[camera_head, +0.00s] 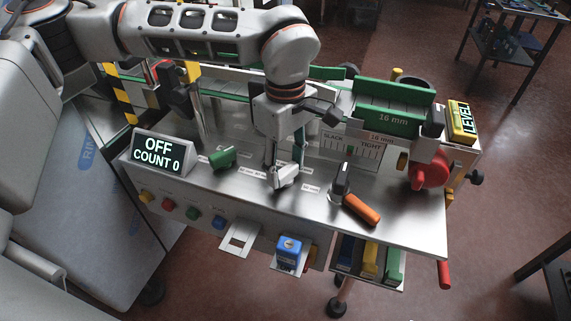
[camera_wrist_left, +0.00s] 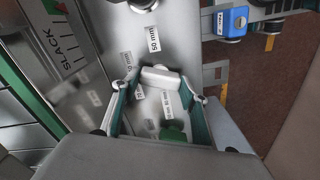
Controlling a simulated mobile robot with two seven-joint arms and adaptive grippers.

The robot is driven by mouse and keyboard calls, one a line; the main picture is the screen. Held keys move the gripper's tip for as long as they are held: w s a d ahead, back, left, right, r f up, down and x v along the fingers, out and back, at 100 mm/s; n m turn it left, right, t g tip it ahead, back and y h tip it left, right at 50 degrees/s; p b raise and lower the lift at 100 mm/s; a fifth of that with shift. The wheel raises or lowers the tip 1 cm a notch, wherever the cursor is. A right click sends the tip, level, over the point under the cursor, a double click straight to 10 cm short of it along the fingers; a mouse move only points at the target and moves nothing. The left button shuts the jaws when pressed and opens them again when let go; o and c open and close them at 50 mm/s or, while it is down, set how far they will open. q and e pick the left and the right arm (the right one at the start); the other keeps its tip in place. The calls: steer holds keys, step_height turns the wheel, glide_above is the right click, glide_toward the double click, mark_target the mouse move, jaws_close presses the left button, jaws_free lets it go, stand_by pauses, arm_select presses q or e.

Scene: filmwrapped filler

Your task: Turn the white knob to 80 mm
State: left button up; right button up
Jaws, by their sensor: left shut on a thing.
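The white knob (camera_head: 286,177) sits on the steel panel of the machine, near the middle of the head view. My left gripper (camera_head: 283,169) reaches down from above and is shut on the white knob. In the left wrist view the white knob (camera_wrist_left: 160,78) lies between the two fingertips of my left gripper (camera_wrist_left: 164,86). I cannot tell which label the knob points to. My right gripper is not in view.
A display (camera_head: 159,155) reads OFF, COUNT 0.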

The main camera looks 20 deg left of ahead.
arm_select(q)
steer(key=n, duration=1.1)
steer(key=shift+n, duration=0.3)
steer(key=n, duration=0.5)
steer(key=shift+b, duration=0.35)
steer(key=n, duration=0.5)
steer(key=shift+s+n, duration=0.1)
steer(key=shift+n, duration=0.3)
steer(key=o, duration=1.1)
